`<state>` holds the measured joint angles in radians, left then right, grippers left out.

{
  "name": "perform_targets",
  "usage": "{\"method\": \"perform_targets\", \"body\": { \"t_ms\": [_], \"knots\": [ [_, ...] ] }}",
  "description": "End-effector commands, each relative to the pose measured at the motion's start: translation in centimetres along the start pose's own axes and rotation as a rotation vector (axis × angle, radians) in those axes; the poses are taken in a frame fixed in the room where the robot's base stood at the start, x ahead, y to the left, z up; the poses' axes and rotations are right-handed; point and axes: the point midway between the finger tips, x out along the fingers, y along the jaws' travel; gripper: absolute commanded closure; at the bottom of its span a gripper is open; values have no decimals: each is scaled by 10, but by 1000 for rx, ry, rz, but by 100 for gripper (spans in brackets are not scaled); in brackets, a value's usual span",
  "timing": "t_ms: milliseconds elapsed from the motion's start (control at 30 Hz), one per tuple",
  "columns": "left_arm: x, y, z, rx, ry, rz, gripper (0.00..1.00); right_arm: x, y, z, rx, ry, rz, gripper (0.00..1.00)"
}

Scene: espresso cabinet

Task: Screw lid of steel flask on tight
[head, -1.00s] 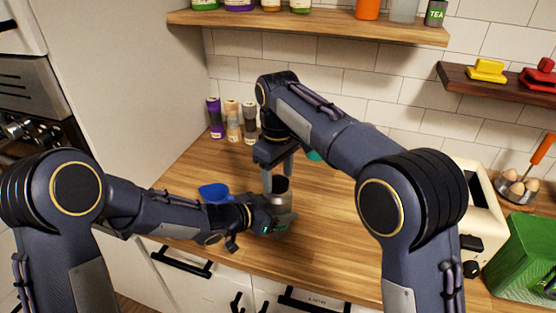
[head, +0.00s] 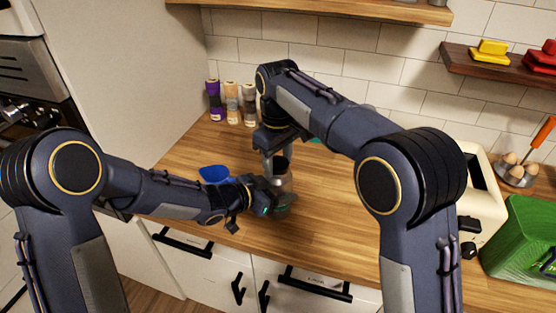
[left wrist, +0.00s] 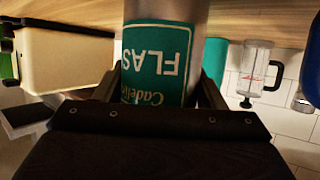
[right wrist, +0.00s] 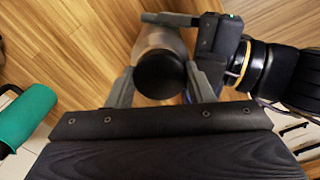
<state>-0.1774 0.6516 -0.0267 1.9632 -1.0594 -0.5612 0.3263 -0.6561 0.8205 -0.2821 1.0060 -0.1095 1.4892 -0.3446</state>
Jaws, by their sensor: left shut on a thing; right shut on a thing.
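The steel flask (head: 280,182) stands upright over the wooden counter. Its green label (left wrist: 160,60) fills the left wrist view, with the lettering upside down. My left gripper (head: 275,200) is shut around the flask's body from the side, one finger on each side of the label. The black round lid (right wrist: 160,74) sits at the top of the flask. My right gripper (right wrist: 161,88) points down from above and is shut on the lid, a finger on either side. Any gap between lid and flask cannot be made out. The flask's base is mostly hidden by my left gripper.
A blue bowl-like thing (head: 214,174) is just behind my left forearm. Several spice bottles (head: 232,104) stand at the back left. The counter (head: 335,215) right of the flask is clear.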

Motion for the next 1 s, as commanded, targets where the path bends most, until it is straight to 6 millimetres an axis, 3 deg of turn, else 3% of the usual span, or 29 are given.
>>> {"method": "perform_targets", "body": {
  "t_ms": [100,133,300,667,1000],
  "knots": [
    [0,0,0,1,0,0,100,0,0,0,-3,0,1,80],
    [0,0,0,1,0,0,100,0,0,0,-3,0,1,49],
    [0,0,0,1,0,0,100,0,0,0,-4,0,0,27],
    [0,0,0,1,0,0,100,-7,-1,-1,-6,1,-1,27],
    [0,0,0,1,1,0,100,-77,1,-1,-2,7,3,27]
  ]
}}
